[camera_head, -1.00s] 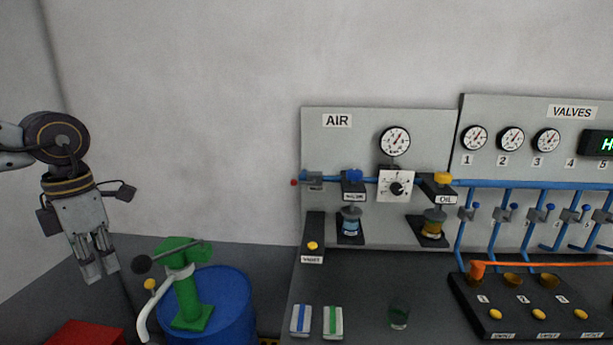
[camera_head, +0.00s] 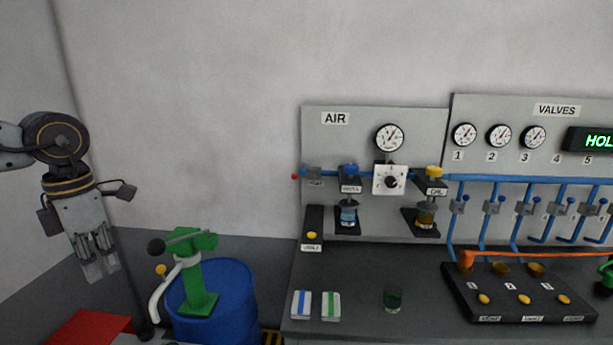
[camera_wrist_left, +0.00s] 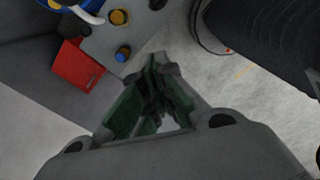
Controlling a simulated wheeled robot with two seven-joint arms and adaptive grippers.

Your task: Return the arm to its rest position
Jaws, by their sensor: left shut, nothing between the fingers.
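My left gripper (camera_head: 101,270) hangs at the left side of the head view, fingers pointing down. Its fingers are together and hold nothing. It is in the air, to the left of the green pump (camera_head: 198,275) on the blue drum (camera_head: 238,300), and apart from both. In the left wrist view the fingers (camera_wrist_left: 157,75) meet in the middle with nothing between them. My right gripper is in neither view.
A red box (camera_head: 88,328) stands low at the left; it also shows in the left wrist view (camera_wrist_left: 78,68). To the right is a dark bench (camera_head: 350,275) with two small boxes, a dark green glass (camera_head: 393,298) and a black block with cups (camera_head: 515,295). Gauge panels stand behind.

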